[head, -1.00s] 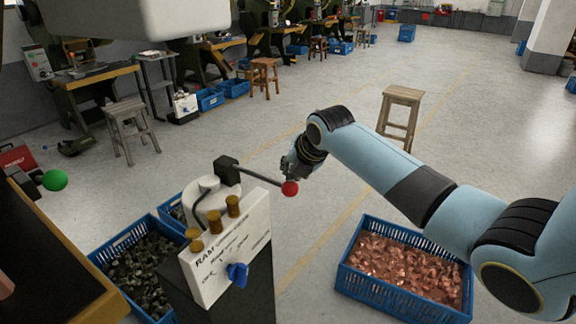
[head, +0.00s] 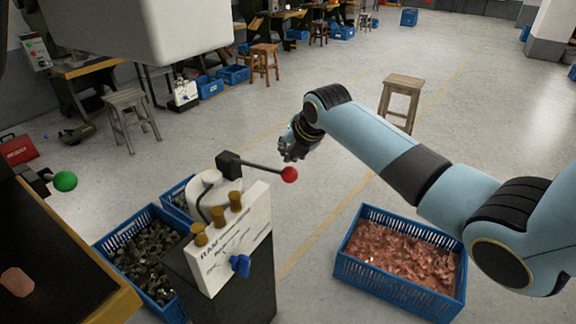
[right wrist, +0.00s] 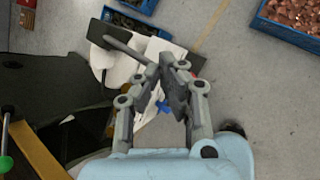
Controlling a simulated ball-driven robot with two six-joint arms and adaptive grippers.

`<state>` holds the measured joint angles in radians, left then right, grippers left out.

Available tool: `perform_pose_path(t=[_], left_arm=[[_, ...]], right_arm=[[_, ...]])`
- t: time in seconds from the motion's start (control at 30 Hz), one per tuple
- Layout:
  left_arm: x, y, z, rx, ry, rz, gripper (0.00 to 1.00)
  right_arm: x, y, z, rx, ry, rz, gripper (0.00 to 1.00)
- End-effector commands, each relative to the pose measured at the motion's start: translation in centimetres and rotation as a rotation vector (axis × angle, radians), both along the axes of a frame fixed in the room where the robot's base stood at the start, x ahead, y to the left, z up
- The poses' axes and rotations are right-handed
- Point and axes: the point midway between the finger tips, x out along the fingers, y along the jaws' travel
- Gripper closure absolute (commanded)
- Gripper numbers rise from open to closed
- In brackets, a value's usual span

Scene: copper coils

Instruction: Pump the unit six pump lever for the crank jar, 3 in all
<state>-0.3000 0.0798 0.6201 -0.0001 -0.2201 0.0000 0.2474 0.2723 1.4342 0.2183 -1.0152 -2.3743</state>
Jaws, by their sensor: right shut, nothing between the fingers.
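The pump unit has a white panel (head: 240,252) lettered "RAM", with brass knobs and a blue knob, on a dark stand. A white cylinder (head: 203,190) sits behind the panel. The pump lever (head: 262,168) sticks out to the right from a black block and ends in a red ball (head: 289,174). My right gripper (head: 290,154) is just above and behind the red ball, shut and empty; contact with the lever cannot be told. In the right wrist view its fingers (right wrist: 174,72) are together above the unit, with the lever rod (right wrist: 124,46) at their left. My left gripper is out of view.
A blue crate (head: 395,290) of copper pieces stands right of the unit. Another blue crate (head: 112,238) of dark pieces stands left. A wooden stool (head: 401,82) is behind my right arm. A dark bench with a yellow edge (head: 118,305) is at lower left. A green ball (head: 65,181) shows above it.

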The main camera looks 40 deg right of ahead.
Motion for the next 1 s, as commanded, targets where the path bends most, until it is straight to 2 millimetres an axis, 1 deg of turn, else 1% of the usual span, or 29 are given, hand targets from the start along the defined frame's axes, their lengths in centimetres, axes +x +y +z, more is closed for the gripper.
perform_pose_path(t=[0.17, 0.6, 0.67, 1.0], left_arm=[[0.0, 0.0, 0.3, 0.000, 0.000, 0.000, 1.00], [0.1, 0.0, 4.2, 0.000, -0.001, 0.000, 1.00], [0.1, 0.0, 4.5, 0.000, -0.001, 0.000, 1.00], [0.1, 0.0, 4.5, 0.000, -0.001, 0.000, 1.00]], right_arm=[[0.0, 0.0, 0.3, 0.000, 0.000, 0.000, 1.00], [0.6, 0.2, 4.6, 0.001, -0.001, 0.000, 1.00], [0.6, 0.3, 5.0, 0.001, -0.001, 0.000, 1.00], [0.7, 0.3, 4.9, 0.000, 0.000, 0.000, 1.00]])
